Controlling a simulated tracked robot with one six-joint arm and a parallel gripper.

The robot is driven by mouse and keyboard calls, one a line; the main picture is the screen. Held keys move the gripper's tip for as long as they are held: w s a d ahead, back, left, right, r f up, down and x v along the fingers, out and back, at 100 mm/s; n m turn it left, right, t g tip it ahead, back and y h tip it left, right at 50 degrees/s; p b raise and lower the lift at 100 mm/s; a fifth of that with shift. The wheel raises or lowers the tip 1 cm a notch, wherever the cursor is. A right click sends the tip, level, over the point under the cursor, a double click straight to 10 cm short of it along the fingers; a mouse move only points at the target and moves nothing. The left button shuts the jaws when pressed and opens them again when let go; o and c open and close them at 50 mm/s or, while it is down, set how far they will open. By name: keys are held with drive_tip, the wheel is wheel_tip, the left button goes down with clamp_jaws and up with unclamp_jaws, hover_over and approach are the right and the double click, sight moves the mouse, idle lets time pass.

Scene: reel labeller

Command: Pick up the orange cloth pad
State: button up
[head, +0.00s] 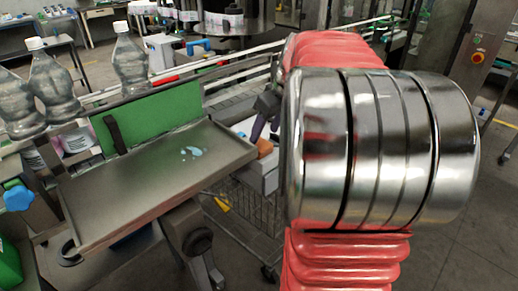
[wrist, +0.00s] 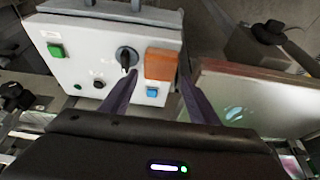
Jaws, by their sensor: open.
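The orange cloth pad (wrist: 160,64) lies on the white control box (wrist: 75,65) in the wrist view, near its right edge, beside a black knob and above a blue button. In the head view the pad (head: 264,148) is a small orange patch on the white box, partly hidden. My gripper (wrist: 158,74) is open and empty, its two dark fingers pointing at the pad, one toward each side of it. I cannot tell how far the tips are from it.
A metal tray (head: 120,205) with a blue splash stands left of the box, backed by a green panel (head: 155,112). Clear bottles (head: 130,65) stand behind it. A wire cart (head: 245,210) is below. In the wrist view, a green button (wrist: 56,50) is on the box.

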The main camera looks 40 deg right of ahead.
sight(260, 144)
drive_tip(key=shift+x, duration=2.6)
drive_tip(key=shift+c, duration=0.2)
drive_tip(key=c, duration=0.6)
